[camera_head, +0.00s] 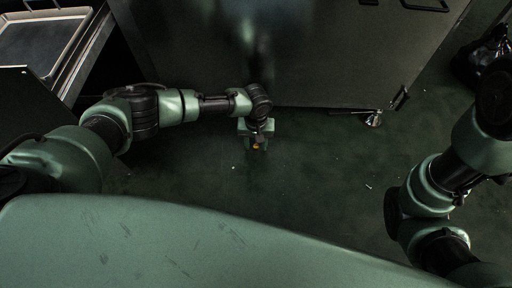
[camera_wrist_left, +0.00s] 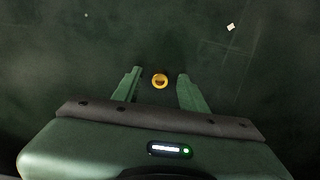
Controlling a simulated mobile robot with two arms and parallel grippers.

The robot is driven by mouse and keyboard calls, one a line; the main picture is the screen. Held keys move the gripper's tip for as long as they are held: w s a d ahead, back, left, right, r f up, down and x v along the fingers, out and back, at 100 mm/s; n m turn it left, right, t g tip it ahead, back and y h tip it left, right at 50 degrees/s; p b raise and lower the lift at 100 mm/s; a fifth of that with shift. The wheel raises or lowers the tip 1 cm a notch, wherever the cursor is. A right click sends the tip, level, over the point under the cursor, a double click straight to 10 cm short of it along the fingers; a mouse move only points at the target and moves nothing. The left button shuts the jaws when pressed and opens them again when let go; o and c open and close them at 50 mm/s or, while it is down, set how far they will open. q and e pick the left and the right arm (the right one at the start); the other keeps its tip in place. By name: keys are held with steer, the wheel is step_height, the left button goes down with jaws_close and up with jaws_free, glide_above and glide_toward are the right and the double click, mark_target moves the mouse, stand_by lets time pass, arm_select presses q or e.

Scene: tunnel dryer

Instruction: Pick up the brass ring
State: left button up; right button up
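The brass ring (camera_wrist_left: 160,81) is a small golden ring lying on the dark green floor. In the left wrist view it sits between the tips of my left gripper (camera_wrist_left: 156,88), with a gap on each side. In the head view the ring (camera_head: 256,146) shows as a small yellow spot at my left gripper (camera_head: 256,147). That gripper points down and its two green fingers are spread apart, touching nothing that I can see. How high the fingertips are above the floor is hard to tell. My right gripper is not visible; only parts of the right arm show at the right edge.
A large dark metal cabinet (camera_head: 330,60) stands just beyond my left gripper, with a caster (camera_head: 374,119) at its lower right corner. A tray (camera_head: 40,45) on a frame is at upper left. Small pale scraps (camera_wrist_left: 231,27) lie on the floor. The floor (camera_head: 310,170) between my arms is mostly clear.

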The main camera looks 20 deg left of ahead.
arm_select(q)
jaws_close()
steer(key=shift+r, duration=0.1)
